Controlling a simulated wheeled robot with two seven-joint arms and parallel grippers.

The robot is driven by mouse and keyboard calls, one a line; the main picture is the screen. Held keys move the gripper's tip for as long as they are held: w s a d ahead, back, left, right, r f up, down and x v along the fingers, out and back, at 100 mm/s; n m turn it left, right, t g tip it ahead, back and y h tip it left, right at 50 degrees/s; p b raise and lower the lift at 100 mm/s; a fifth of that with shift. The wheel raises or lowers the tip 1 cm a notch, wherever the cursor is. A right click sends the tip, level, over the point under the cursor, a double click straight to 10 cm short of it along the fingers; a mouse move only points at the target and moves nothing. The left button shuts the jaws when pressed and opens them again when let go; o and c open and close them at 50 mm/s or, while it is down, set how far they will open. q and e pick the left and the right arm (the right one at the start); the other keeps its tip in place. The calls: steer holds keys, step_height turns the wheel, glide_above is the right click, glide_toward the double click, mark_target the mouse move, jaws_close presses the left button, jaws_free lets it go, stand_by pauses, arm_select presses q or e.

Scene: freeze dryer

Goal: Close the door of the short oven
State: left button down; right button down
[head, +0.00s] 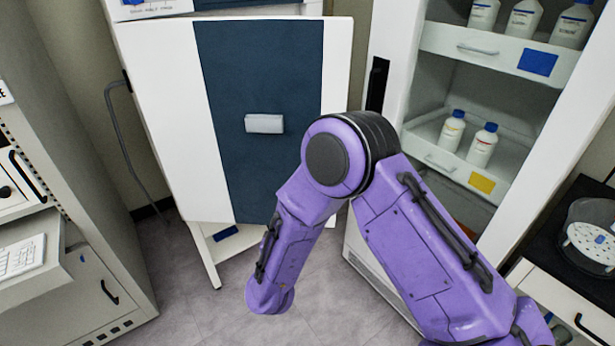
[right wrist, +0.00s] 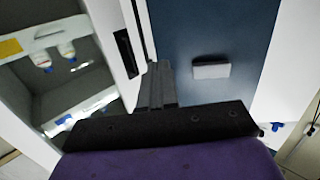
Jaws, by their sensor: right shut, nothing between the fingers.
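The short oven's door (head: 335,75) is white with a dark blue panel and a grey handle (head: 264,123). Its right edge reaches past the white body behind its top, so it looks partly open; the gap is hard to see. In the right wrist view the blue panel (right wrist: 215,30) and handle (right wrist: 211,70) show at right. My right gripper (right wrist: 160,68) is shut and empty, its tips over the panel's left part in that view; contact cannot be told. In the head view my right arm covers the door's lower right and the gripper is hidden. My left gripper is out of view.
A tall white cabinet (head: 400,50) with open shelves of bottles stands at right. A bench with a round device (head: 592,245) is at lower right. A grey unit with a keyboard (head: 20,258) stands at left. Clear floor (head: 200,310) lies in front of the oven.

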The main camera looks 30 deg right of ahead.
step_height(320, 180, up, 5)
steer(key=w+m+h, duration=0.1)
steer(key=h, duration=0.1)
steer(key=p+x, duration=0.4)
steer(key=x, duration=0.9)
steer(key=shift+d+f+g, duration=0.2)
steer(key=shift+f+g, duration=0.1)
steer(key=shift+f, duration=0.3)
steer(key=shift+w, duration=0.15)
